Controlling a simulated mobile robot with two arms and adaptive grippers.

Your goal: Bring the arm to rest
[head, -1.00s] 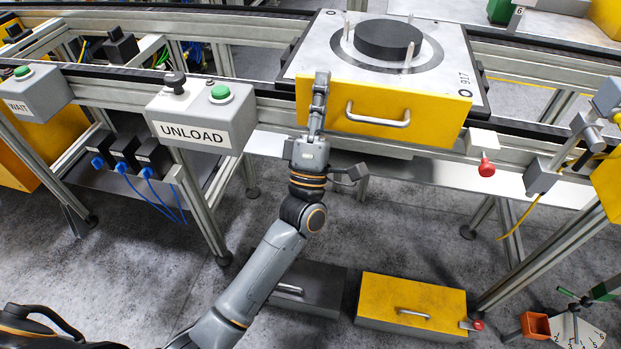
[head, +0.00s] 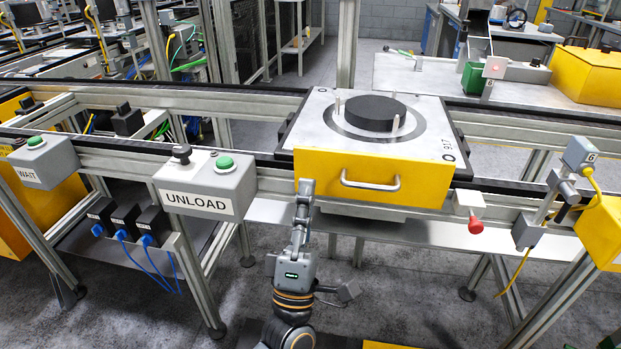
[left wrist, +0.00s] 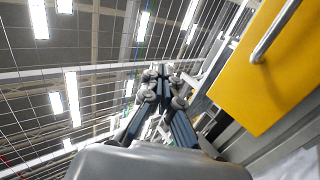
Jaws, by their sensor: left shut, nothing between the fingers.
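My left gripper (head: 305,188) is shut and empty. In the head view it points up, in front of the lower left corner of the yellow drawer front on the pallet (head: 318,118). In the left wrist view its closed fingers (left wrist: 163,75) point up toward the ceiling, with the yellow front (left wrist: 272,75) and its metal handle to the right. I cannot tell whether the fingertips touch the front. The pallet carries a black disc (head: 370,112) and upright pins and is marked 917. My right gripper is not in view.
The UNLOAD box (head: 206,187) with a green button stands left of my gripper. A red knob (head: 475,226) and a sensor post (head: 556,200) with a yellow cable are to the right. The conveyor rail (head: 520,190) runs across. A green bin (head: 476,78) is farther back.

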